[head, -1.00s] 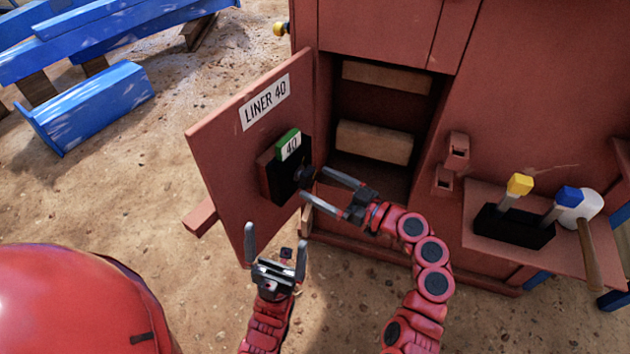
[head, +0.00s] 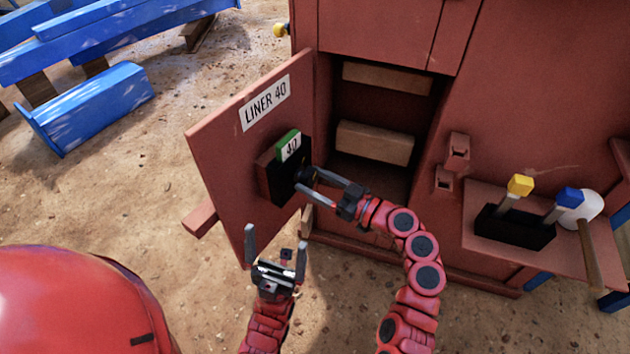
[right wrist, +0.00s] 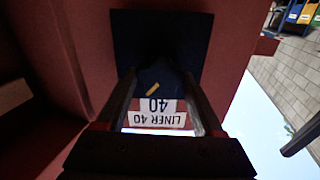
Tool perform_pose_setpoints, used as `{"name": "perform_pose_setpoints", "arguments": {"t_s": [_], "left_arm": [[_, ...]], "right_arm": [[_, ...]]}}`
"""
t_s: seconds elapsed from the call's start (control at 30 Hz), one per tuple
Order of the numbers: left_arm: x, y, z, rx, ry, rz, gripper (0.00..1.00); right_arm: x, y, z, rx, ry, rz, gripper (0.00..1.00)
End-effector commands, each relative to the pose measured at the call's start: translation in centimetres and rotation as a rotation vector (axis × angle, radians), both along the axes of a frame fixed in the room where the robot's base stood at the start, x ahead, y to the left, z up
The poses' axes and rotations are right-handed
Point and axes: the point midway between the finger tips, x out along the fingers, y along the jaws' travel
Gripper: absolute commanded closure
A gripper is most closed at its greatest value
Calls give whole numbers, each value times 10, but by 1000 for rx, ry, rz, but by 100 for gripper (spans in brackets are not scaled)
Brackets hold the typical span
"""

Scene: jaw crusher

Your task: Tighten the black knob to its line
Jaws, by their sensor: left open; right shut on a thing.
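The black knob (head: 306,175) is on a black block (head: 281,184) fixed to the open red door (head: 228,150). My right gripper (head: 309,182) is shut on the knob from the right. In the right wrist view the dark knob (right wrist: 158,76) sits between the two fingers, with a short slanted yellow mark (right wrist: 153,88) on its face. I cannot make out a separate line on the block. My left gripper (head: 276,238) is open and empty, below the block and in front of the door's lower edge.
A green-topped "40" tag (head: 289,146) is on the block, below the "LINER 40" label (head: 265,103). The open compartment (head: 376,170) is behind the right gripper. A shelf (head: 585,250) at right holds yellow-handled and blue-handled tools and a mallet.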

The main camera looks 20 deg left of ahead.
Motion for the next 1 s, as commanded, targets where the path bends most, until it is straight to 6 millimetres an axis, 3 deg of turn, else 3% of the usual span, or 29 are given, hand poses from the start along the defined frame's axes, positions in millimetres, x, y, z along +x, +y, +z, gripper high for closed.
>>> {"name": "perform_pose_setpoints", "arguments": {"t_s": [0.47,1.0], "left_arm": [[0,0,2,0,0,0,0],[0,0,18,0,0,0,0]], "right_arm": [[0,0,1,40,126,-1,87],[0,-1,2,183,597,-2,87]]}}
